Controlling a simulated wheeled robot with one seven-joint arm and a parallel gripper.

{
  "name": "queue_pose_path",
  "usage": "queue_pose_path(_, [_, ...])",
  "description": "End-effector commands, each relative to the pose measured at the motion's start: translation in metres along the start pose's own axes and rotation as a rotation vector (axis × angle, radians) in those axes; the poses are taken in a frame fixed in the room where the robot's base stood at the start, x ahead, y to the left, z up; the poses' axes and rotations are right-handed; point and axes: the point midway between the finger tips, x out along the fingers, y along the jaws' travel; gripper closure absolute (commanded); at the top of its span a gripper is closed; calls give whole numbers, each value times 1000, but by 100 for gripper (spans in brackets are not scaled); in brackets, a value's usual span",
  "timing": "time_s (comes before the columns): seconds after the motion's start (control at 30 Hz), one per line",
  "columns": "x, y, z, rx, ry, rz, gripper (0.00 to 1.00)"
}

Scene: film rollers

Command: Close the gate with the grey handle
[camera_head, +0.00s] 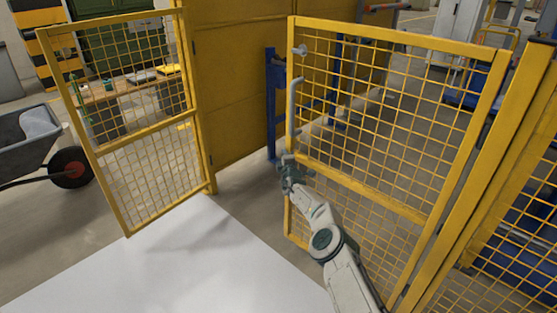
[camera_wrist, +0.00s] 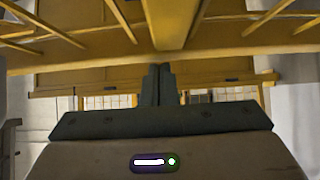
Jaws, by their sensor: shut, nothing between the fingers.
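The yellow mesh gate (camera_head: 396,215) stands on the right, with its hinge side toward a yellow post at the right. Its free left edge is apart from the left mesh panel (camera_head: 157,128), leaving a wide gap. The grey handle (camera_head: 293,105) is a bent upright bar on the gate's left edge. My gripper (camera_head: 283,162) is just below the handle, by the gate's left upright; I cannot tell whether it touches. In the wrist view the fingers (camera_wrist: 157,84) are together and empty, with a yellow frame bar (camera_wrist: 100,50) beyond them.
A yellow cabinet wall (camera_head: 235,80) and blue uprights (camera_head: 271,105) stand behind the gap. A wheelbarrow (camera_head: 28,140) is at the far left. More yellow mesh fence (camera_head: 510,225) is at the right. The white floor area (camera_head: 180,270) in front is clear.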

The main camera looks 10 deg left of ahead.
Motion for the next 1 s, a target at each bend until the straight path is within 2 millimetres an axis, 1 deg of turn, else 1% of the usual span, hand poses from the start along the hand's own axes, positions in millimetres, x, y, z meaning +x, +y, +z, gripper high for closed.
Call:
queue_pose_path(0.03, [1,9,16,1,-23,13,100])
queue_pose_path(0.17, [-1,11,15,1,-26,13,100])
queue_pose_path(0.27, [-4,12,10,2,-25,10,100])
queue_pose_path(0.37, [-8,12,-2,2,-18,8,100])
queue_pose_path(0.53, [-16,10,-32,2,2,3,100])
queue_pose_path(0.87, [-42,9,-38,2,7,1,100])
queue_pose_path(0.9, [-45,6,-38,2,7,0,100])
queue_pose_path(1.0, [-54,5,-39,1,8,1,100])
